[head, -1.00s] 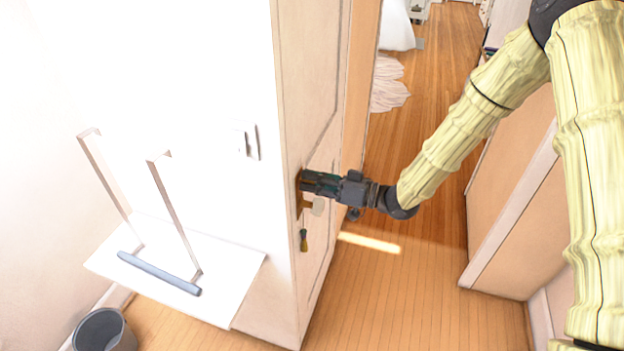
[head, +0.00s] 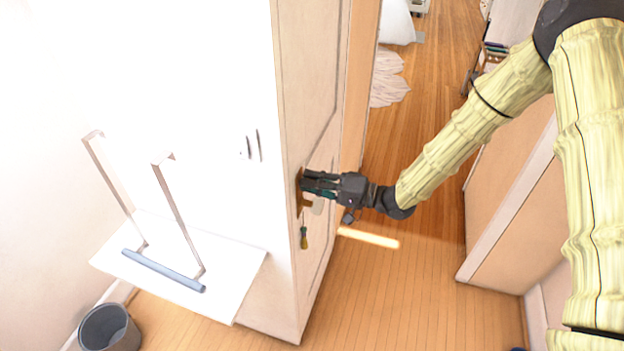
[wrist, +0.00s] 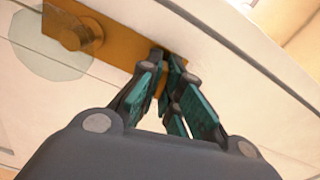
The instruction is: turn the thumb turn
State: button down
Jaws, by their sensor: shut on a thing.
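A brass-coloured plate (wrist: 115,38) is fixed to the pale door (head: 318,120). A round knob (wrist: 76,36) stands on the plate at the upper left in the wrist view. My gripper (wrist: 165,82) is at the other end of the plate, with its teal-padded fingers closed on the thumb turn (wrist: 161,80). The fingers hide most of the thumb turn, so its angle is hard to tell. In the head view my gripper (head: 306,183) reaches the door from the right.
A small yellow-and-dark object (head: 304,238) hangs below the plate. A white shelf with a grey bar (head: 165,271) and a grey bin (head: 108,328) are at the left. Wooden floor (head: 400,290) is open right of the door. A cabinet (head: 505,215) stands further right.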

jog(key=shift+m, duration=0.6)
jog(key=shift+w, duration=0.1)
jog(key=c, duration=1.6)
grip_release()
jog(key=shift+d, duration=0.15)
jog(key=v, duration=1.2)
